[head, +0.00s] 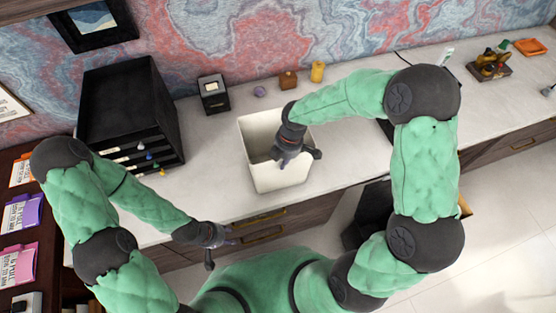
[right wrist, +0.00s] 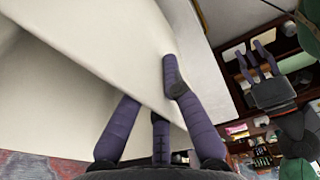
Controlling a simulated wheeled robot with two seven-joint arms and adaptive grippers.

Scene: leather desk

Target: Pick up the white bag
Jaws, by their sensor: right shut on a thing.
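The white bag (head: 257,128) is an open-topped, box-shaped bag standing on the pale desk top near its front edge. My right gripper (head: 299,161) reaches down from above to its right side. In the right wrist view the purple fingers (right wrist: 158,92) straddle the thin wall of the bag (right wrist: 100,50), with one finger partly hidden behind it. The gripper is shut on this wall. My left gripper (head: 219,250) is open and empty, near the desk's front edge left of the bag. It also shows in the right wrist view (right wrist: 255,62).
A black drawer unit (head: 122,100) stands left on the desk (head: 215,180). A small black box (head: 212,94), a brown block (head: 288,80) and a yellow cylinder (head: 317,71) stand behind the bag. A brass-coloured object (head: 490,65) stands far right. Drawers lie under the desk's front edge.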

